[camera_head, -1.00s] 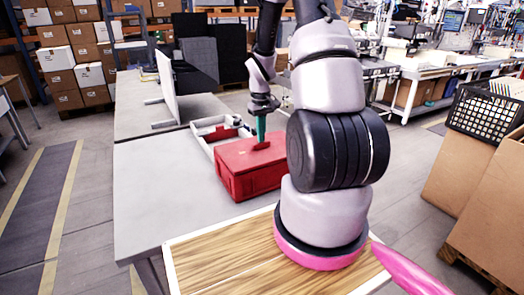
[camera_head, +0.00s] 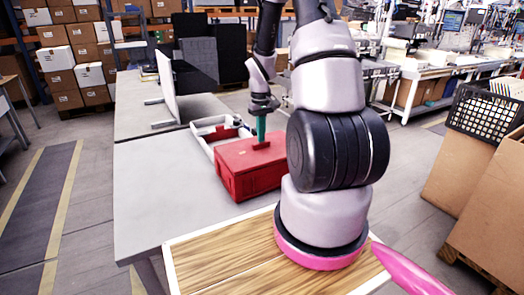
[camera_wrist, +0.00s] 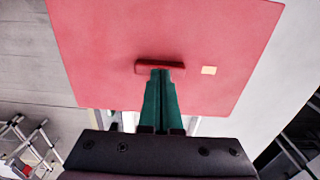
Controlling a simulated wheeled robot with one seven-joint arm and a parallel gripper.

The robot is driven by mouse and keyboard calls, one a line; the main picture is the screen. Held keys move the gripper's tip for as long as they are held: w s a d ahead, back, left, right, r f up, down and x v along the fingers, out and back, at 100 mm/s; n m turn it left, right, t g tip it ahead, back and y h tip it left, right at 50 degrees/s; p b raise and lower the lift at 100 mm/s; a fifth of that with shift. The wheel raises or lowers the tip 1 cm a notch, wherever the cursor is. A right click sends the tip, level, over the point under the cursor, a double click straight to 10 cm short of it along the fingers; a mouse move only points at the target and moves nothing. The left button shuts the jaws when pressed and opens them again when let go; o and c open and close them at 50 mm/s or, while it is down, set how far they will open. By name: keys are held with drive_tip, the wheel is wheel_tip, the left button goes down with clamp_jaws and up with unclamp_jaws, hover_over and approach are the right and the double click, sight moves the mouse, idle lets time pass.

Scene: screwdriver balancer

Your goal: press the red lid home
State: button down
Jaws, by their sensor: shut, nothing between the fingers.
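The red lid (camera_wrist: 105,50) fills much of the wrist view as a flat red panel with a raised red handle bar (camera_wrist: 160,67) and a small pale square beside it. In the head view the lid (camera_head: 238,155) is the top of a red box (camera_head: 250,183) on the grey table. My gripper (camera_head: 261,141) points down over the lid, its green fingers together and empty. In the wrist view the fingertips (camera_wrist: 161,72) are at the handle bar; whether they touch it I cannot tell. The box's right end is hidden behind my arm.
A white open tray (camera_head: 205,127) with a red item stands behind the box. An upright panel (camera_head: 167,83) stands at the table's far left. The grey table (camera_head: 160,195) is clear left of the box.

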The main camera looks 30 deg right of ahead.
drive_tip(key=shift+s+f, duration=0.1)
drive_tip(key=shift+f, duration=0.35)
idle(0.9)
drive_tip(key=shift+r, duration=0.1)
drive_tip(key=shift+r, duration=2.45)
drive_tip(key=s+a+r+m+t, duration=0.1)
drive_tip(key=s+a+r+t, duration=0.15)
drive_tip(key=r, duration=0.75)
drive_tip(key=s+a+r+m+t, duration=0.1)
drive_tip(key=s+a+r, duration=0.3)
drive_tip(key=r, duration=0.5)
drive_tip(key=s+a+r+m+t+y, duration=0.1)
drive_tip(key=s+a+r+t, duration=0.1)
drive_tip(key=s+r, duration=0.3)
drive_tip(key=s+a+r+m+t+y, duration=0.1)
drive_tip(key=s+a+r, duration=0.4)
drive_tip(key=s, duration=0.3)
drive_tip(key=shift+m+t, duration=0.3)
drive_tip(key=shift+t, duration=0.05)
